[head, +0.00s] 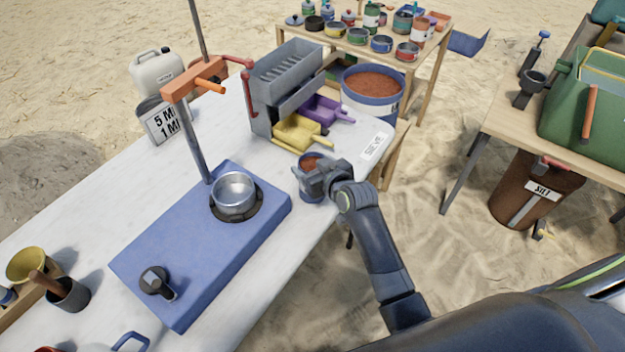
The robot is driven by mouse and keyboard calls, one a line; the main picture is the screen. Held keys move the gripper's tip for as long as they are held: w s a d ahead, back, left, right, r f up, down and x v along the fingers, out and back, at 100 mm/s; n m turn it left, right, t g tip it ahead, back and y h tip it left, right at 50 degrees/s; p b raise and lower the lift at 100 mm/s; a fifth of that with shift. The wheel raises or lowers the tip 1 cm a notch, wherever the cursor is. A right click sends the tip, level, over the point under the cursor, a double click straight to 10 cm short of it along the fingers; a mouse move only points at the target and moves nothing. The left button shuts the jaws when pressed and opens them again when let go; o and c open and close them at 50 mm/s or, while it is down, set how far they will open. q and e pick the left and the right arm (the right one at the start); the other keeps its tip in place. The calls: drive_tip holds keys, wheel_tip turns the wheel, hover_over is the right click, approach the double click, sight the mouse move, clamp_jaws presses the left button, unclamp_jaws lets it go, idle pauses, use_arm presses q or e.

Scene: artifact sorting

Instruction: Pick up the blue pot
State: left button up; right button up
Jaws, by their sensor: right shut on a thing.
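My right gripper (318,178) is at the right edge of the white table (90,215), shut on a small blue pot (311,193). The pot looks upright and has reddish-brown material at its top. The gripper covers part of its rim and side. I cannot tell whether the pot's base touches the table. Another blue pot (381,44) stands among several pots on the wooden table at the back. My left gripper is not in view.
A blue stand (240,262) with a metal bowl (234,190) is left of my gripper. The grey sieve machine (290,85), a yellow scoop (297,131) and a purple scoop (322,110) are behind it. A large soil-filled bucket (372,103) stands beyond. Sand lies to the right.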

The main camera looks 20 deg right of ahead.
drive_tip(key=shift+r, duration=5.1)
clamp_jaws()
